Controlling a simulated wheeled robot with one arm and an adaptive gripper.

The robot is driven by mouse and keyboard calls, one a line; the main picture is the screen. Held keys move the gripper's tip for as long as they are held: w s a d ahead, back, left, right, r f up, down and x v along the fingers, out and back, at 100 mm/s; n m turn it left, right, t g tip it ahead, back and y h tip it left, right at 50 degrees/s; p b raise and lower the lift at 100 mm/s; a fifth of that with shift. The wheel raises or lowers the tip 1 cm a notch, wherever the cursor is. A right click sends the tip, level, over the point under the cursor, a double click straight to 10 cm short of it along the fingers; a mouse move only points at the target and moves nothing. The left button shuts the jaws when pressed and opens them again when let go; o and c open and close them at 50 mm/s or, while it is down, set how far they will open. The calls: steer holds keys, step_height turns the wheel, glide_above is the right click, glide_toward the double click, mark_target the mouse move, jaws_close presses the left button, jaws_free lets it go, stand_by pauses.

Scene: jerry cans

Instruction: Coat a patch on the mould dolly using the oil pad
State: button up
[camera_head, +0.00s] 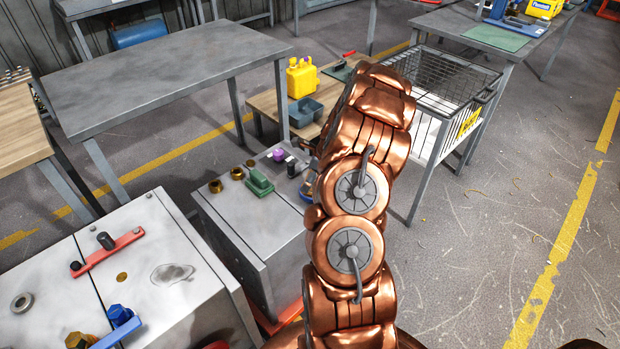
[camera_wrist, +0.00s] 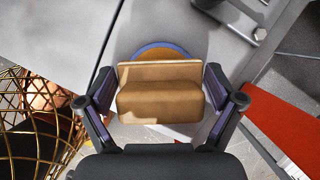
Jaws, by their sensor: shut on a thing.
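In the wrist view my gripper (camera_wrist: 160,103) is shut on a tan, brown-faced block, which looks like the oil pad (camera_wrist: 160,100). Behind the pad is a round orange thing with a blue rim (camera_wrist: 150,49) on a grey metal top; I cannot tell if the pad touches it. In the head view my copper arm hides the gripper and pad. A grey metal block (camera_head: 228,210) on a red-orange base stands left of my arm. Another grey block (camera_head: 60,257) at front left has an oval shiny patch (camera_head: 172,273). I cannot tell which block is the mould dolly.
A green item (camera_head: 259,182), brass rings (camera_head: 237,173) and a purple-topped item (camera_head: 279,155) stand on the middle block. Behind are a yellow jerry can (camera_head: 302,78) and a wire basket (camera_head: 440,75). A gold wire mesh (camera_wrist: 35,125) is at left in the wrist view.

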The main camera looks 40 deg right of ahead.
steer(key=shift+r+p, duration=2.1)
steer(key=shift+r, duration=0.9)
steer(key=shift+r, duration=0.15)
step_height(320, 180, up, 7)
steer(key=p, duration=0.2)
steer(key=w+a+r+n+g, duration=0.2)
steer(key=a+n, duration=0.8)
steer(key=a, duration=0.2)
steer(key=w+a+r+n+g+h, duration=0.1)
steer(key=w+a+r+n+g, duration=0.1)
steer(key=a+n, duration=0.8)
steer(key=w+a+r+n+g+h, duration=0.1)
steer(key=a+n+g, duration=0.3)
steer(key=a+n, duration=0.6)
steer(key=shift+w+a+r+b, duration=0.4)
steer(key=shift+w+a+r, duration=0.25)
steer(key=shift+a, duration=1.75)
